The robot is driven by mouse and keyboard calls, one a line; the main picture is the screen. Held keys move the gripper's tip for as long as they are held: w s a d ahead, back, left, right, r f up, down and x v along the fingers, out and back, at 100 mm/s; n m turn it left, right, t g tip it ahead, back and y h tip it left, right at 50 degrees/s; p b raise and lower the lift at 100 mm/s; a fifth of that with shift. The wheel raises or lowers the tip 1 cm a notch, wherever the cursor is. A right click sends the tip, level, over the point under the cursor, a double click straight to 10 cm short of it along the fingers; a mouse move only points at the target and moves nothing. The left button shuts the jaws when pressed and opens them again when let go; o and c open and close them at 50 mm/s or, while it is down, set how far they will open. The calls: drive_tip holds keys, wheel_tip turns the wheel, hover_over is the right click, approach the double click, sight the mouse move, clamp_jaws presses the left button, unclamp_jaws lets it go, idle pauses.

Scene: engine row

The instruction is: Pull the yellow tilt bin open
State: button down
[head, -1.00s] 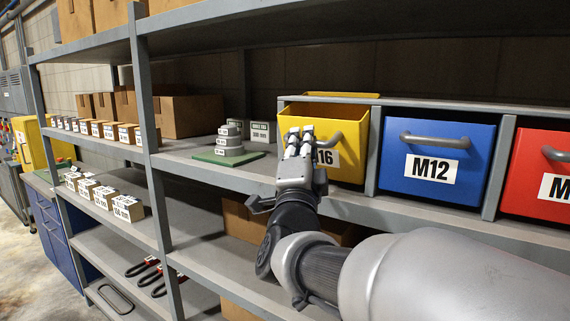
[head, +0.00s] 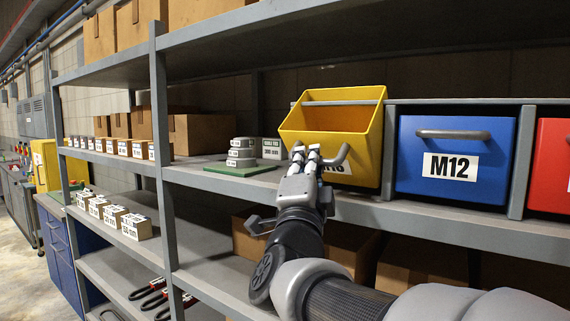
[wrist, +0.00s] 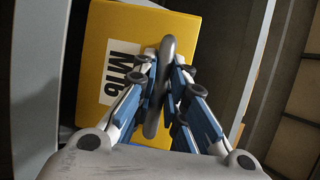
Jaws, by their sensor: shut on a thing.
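The yellow tilt bin (head: 350,118) stands in the shelf row, tilted forward out of its bay, with its open top and inside showing. Its label is mostly hidden behind my gripper in the head view and reads M16 in the wrist view. My gripper (head: 306,156) is shut on the bin's grey handle (wrist: 164,85). The fingers lie on both sides of the handle in the wrist view. The yellow front (wrist: 130,40) fills the upper middle of that view.
A blue bin (head: 458,183) marked M12 and a red bin (head: 552,150) sit closed to the right. Grey stacked discs on a green plate (head: 238,171) stand left of the yellow bin. A shelf upright (head: 162,130) stands farther left. Cardboard boxes lie on the lower shelf.

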drive_tip(key=shift+f, duration=0.2)
drive_tip(key=c, duration=1.6)
unclamp_jaws()
drive_tip(key=shift+r, duration=0.1)
drive_tip(key=shift+d, duration=0.1)
drive_tip(key=v, duration=1.2)
drive_tip(key=shift+w, duration=0.1)
